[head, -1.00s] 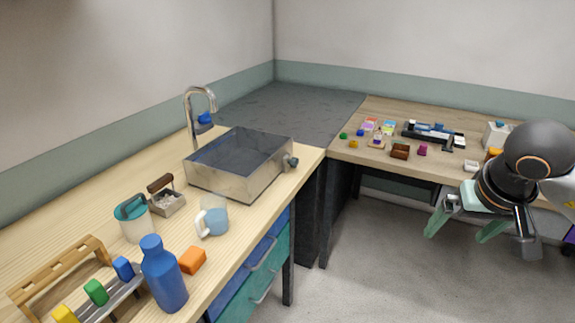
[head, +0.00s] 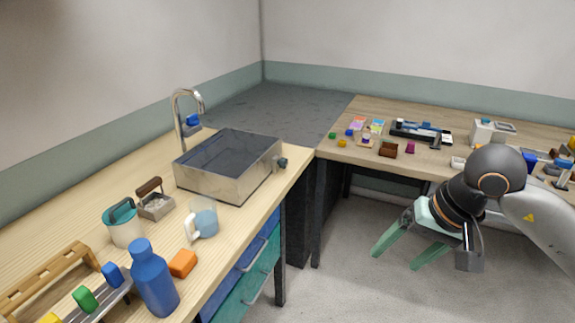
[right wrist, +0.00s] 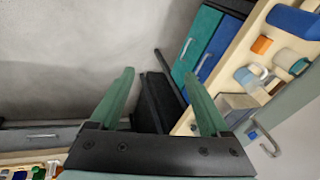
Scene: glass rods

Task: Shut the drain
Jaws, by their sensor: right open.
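A metal sink box (head: 216,180) stands on the wooden counter, with a dark basin. A small dark drain valve knob (head: 282,163) sticks out of its right side wall; its exact setting is too small to tell. The sink also shows in the right wrist view (right wrist: 236,106). My right gripper (head: 398,259) is open and empty, over the floor to the right of the sink and well apart from the knob. Its two green fingers are spread in the right wrist view (right wrist: 157,73). My left gripper is in neither view.
A tap (head: 184,112) rises behind the sink. On the counter in front are a blue bottle (head: 153,280), a mug (head: 203,222), an orange block (head: 183,263) and a wooden rack (head: 45,275). A second table (head: 370,168) holds small items. Floor between is free.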

